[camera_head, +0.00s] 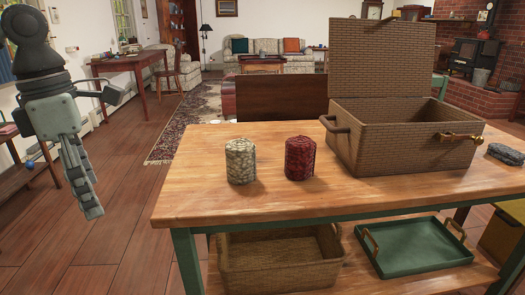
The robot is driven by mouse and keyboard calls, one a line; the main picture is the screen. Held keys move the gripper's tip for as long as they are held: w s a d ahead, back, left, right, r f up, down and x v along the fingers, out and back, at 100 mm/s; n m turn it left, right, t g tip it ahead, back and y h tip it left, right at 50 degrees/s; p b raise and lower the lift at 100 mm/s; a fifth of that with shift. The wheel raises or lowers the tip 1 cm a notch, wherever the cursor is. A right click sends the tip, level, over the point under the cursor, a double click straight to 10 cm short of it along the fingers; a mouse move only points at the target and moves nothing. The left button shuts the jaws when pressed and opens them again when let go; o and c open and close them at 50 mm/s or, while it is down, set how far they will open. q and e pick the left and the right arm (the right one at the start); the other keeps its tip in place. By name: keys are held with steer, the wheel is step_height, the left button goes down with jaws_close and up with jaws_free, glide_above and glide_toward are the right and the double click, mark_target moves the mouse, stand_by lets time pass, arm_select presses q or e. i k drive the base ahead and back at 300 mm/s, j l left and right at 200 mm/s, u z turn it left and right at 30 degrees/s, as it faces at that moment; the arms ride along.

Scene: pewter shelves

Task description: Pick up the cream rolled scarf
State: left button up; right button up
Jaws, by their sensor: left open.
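The cream rolled scarf (241,161) stands upright on the wooden tabletop, left of the middle. A similar dark red roll (300,158) stands to its right, with a gap between them. My left gripper (84,188) hangs at the left of the head view, fingers pointing down, open and empty. It is off the left side of the table, well apart from the cream scarf. My right gripper is not in view.
An open wicker basket (403,139) with its lid raised stands right on the table (222,204). A grey folded item (506,154) lies at the far right. Below are another basket (281,264) and a green tray (416,247). The tabletop's left end is clear.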

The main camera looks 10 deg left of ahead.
mark_target(241, 154)
steer(key=i+l, duration=0.8)
steer(key=i, duration=0.2)
